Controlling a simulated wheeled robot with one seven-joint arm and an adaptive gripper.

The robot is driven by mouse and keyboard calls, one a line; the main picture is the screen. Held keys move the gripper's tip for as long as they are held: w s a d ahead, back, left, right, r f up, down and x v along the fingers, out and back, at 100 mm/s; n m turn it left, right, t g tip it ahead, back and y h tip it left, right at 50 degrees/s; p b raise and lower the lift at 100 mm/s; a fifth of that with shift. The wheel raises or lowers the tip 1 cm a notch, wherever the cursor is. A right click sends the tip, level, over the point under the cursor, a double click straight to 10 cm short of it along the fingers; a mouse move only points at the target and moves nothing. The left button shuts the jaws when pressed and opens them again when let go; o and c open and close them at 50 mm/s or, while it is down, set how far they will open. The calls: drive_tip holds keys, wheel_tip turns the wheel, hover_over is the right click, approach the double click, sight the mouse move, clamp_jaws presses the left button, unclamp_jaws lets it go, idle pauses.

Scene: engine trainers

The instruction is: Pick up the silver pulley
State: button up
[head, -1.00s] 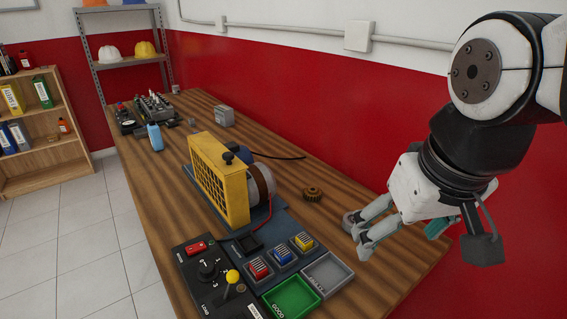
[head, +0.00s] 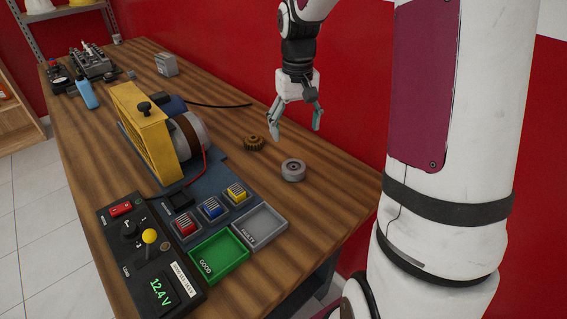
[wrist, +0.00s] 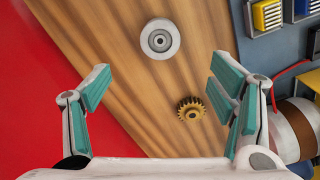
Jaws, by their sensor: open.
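The silver pulley (head: 293,170) lies flat on the wooden table, to the right of the brass gear (head: 253,143). My gripper (head: 296,132) is open and empty above the table, a little behind the pulley in the head view. In the wrist view the pulley (wrist: 159,39) is at the top middle, beyond the open fingertips (wrist: 156,72). There the gear (wrist: 191,109) shows between the fingers, nearer the right one. Nothing hides the pulley in either view.
The yellow-guarded motor rig (head: 145,135) stands left of the gear. A green GOOD tray (head: 219,258) and a grey FAULTY tray (head: 259,227) are in front of the pulley. The red wall (head: 352,100) is close behind. Bare wood (head: 325,205) lies right of the pulley.

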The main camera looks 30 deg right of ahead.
sight(294, 167)
wheel_tip(294, 167, down, 13)
drive_tip(key=shift+r+b, duration=0.1)
drive_tip(key=shift+b, duration=0.25)
drive_tip(key=shift+c, duration=0.2)
drive_tip(key=c, duration=1.6)
